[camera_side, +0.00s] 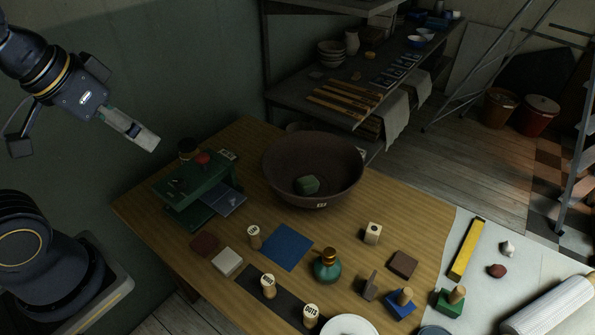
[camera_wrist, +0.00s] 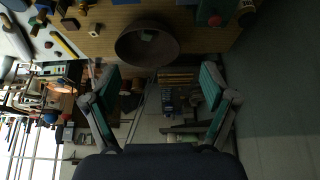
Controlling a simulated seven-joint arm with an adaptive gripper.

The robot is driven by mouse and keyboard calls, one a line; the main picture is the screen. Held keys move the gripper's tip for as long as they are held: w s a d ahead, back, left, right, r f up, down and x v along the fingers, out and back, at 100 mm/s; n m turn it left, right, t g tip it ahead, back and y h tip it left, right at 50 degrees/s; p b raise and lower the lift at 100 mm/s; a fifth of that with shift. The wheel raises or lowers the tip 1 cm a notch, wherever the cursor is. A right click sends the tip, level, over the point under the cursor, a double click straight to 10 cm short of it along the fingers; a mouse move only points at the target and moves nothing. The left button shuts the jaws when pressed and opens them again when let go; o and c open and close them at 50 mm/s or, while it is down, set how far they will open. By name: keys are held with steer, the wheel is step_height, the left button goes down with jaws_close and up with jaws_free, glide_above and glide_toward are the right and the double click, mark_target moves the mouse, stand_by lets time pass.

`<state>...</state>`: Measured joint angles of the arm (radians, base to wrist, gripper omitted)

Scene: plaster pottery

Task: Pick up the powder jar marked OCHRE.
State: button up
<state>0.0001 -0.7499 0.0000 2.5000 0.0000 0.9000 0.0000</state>
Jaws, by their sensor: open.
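No lettering reading OCHRE is legible in either view. A small dark jar (camera_side: 188,147) with a brownish top stands behind the green press at the table's far left edge. A similar dark round thing (camera_wrist: 247,15) shows at the top right in the wrist view. I cannot tell whether it is the ochre jar. My gripper (camera_side: 146,137) hangs high at the upper left in the side view, apart from everything on the table. In the wrist view my gripper (camera_wrist: 161,80) has its two fingers spread wide with nothing between them.
The green press (camera_side: 195,182) with a red knob stands below my gripper. A large brown bowl (camera_side: 285,180) holds a green block (camera_side: 307,184). Lettered wooden stamps, including one marked DOTS (camera_side: 311,314), a teal bottle (camera_side: 327,269) and several blocks crowd the front. A shelf (camera_side: 340,85) stands behind.

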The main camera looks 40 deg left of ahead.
steer(key=shift+o, duration=0.9)
